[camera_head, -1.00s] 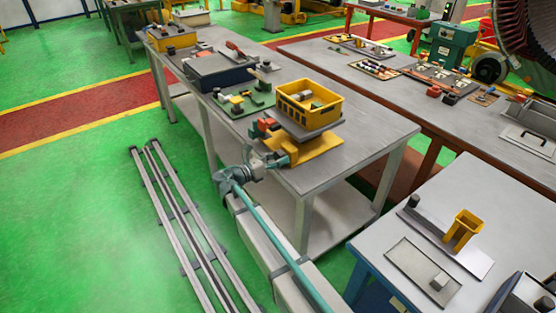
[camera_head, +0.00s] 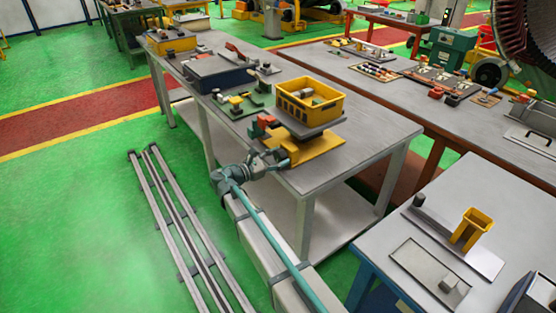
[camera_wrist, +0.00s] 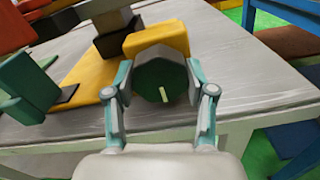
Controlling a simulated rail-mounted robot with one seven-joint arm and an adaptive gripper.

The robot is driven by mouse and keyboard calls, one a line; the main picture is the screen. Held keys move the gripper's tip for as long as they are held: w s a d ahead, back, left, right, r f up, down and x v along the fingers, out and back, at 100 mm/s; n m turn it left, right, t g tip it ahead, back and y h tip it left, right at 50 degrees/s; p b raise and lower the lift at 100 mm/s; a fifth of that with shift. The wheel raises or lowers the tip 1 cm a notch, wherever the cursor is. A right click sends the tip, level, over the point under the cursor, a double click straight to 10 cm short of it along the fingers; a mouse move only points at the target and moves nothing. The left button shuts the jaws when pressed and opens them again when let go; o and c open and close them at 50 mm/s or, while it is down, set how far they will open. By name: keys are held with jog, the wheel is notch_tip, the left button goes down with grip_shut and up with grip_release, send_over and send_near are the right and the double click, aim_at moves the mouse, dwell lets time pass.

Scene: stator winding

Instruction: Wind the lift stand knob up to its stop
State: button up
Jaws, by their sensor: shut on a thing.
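The lift stand has a yellow base (camera_head: 325,146) and a grey platform (camera_head: 306,130) that bears a yellow crate (camera_head: 290,107). The yellow base also shows in the wrist view (camera_wrist: 88,84). The stand's knob (camera_wrist: 150,82) is dark green with a pale mark on its face, standing nearly upright with a slight tilt. My gripper (camera_wrist: 160,88) has one finger on each side of the knob and is shut on it. In the head view my gripper (camera_head: 280,163) reaches the stand's near side, and the knob is hard to make out there.
Red and green parts stand on the grey bench (camera_head: 355,155) left of the stand. A dark blue box (camera_head: 215,74) lies farther back. A blue-legged table (camera_head: 405,235) with a yellow holder (camera_head: 470,230) stands at the right. Floor rails (camera_head: 180,225) run left of my arm.

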jog(key=o, duration=1.2)
jog(key=shift+c, duration=0.2)
jog(key=shift+s, duration=0.1)
jog(key=v, duration=1.2)
